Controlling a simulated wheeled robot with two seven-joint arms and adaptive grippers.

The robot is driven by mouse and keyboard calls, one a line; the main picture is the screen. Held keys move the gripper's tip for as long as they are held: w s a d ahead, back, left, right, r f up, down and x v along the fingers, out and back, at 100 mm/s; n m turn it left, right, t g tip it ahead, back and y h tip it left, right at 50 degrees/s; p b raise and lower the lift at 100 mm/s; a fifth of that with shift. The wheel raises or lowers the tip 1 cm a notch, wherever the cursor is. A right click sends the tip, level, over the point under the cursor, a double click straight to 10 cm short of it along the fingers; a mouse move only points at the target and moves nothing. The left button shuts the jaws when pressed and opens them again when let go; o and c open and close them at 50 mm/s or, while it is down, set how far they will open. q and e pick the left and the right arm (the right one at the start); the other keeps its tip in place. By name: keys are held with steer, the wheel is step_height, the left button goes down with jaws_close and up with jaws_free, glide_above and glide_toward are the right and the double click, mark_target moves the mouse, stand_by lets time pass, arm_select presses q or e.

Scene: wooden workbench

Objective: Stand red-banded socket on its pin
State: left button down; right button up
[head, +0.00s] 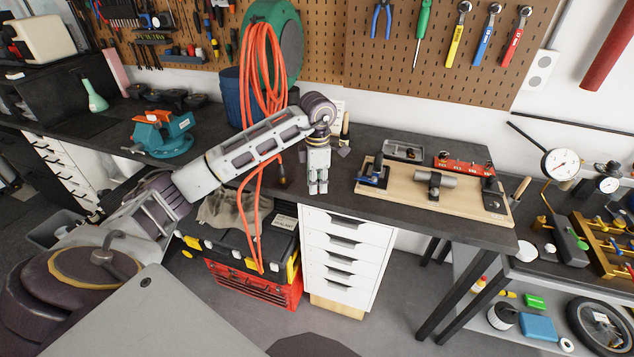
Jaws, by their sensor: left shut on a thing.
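My left gripper (318,187) points down over the workbench's front edge, left of the wooden board (400,197). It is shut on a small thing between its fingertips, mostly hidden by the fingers. I cannot make out a red band on it or tell whether it is the socket. A red rail (463,166) with small upright parts stands at the back right of the board; single pins are too small to tell apart. My right gripper is not in view.
The board also carries a blue-handled clamp (373,173) and a grey cylinder on a mount (436,181). A grey tray (404,150) lies behind. An orange hose (262,75) hangs behind my left arm. Dark bench top is free between gripper and board.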

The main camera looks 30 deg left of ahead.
arm_select(q)
steer(key=shift+m, duration=0.4)
